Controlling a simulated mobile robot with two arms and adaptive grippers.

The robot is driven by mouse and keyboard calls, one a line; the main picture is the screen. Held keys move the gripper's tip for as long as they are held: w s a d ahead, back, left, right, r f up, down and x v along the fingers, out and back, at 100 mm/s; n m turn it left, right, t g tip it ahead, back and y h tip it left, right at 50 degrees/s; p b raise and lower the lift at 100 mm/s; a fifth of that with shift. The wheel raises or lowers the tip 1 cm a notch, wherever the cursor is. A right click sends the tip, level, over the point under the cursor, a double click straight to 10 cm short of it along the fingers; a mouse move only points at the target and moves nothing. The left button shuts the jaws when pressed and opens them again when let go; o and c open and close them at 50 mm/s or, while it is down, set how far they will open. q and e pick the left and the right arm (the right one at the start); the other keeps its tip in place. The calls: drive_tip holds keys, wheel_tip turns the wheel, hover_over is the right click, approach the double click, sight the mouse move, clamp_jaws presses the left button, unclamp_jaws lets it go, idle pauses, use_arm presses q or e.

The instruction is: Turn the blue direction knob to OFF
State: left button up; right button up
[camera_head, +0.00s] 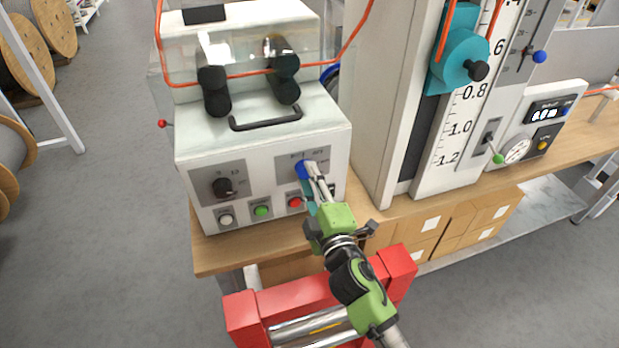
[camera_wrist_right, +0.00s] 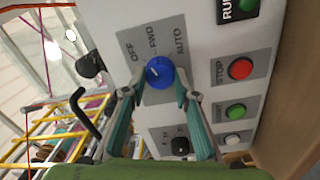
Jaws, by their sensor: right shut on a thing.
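The blue direction knob (camera_head: 302,170) is on the front panel of the white machine (camera_head: 235,150). In the right wrist view the knob (camera_wrist_right: 160,72) sits on a grey plate (camera_wrist_right: 136,66) marked OFF, FWD and AUTO. A pale mark shows on the knob's left part, on the side of the OFF label; I cannot tell its exact setting. My right gripper (camera_head: 311,178) is shut on the knob, with a fingertip on either side of it in the right wrist view (camera_wrist_right: 158,86). My left gripper is not in view.
A red STOP button (camera_wrist_right: 240,68), a green button (camera_head: 262,211) and a white button (camera_head: 226,219) lie below the knob. A black knob (camera_head: 222,187) is to its left. A tall measuring column (camera_head: 400,100) stands close on the right. The wooden bench edge (camera_head: 230,262) runs below.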

drive_tip(key=n, duration=0.4)
drive_tip(key=shift+n+p, duration=0.3)
drive_tip(key=shift+n, duration=0.1)
idle(0.4)
drive_tip(key=o, duration=1.1)
drive_tip(key=v, duration=1.2)
drive_tip(key=shift+d, duration=0.15)
drive_tip(key=shift+w+f, duration=0.1)
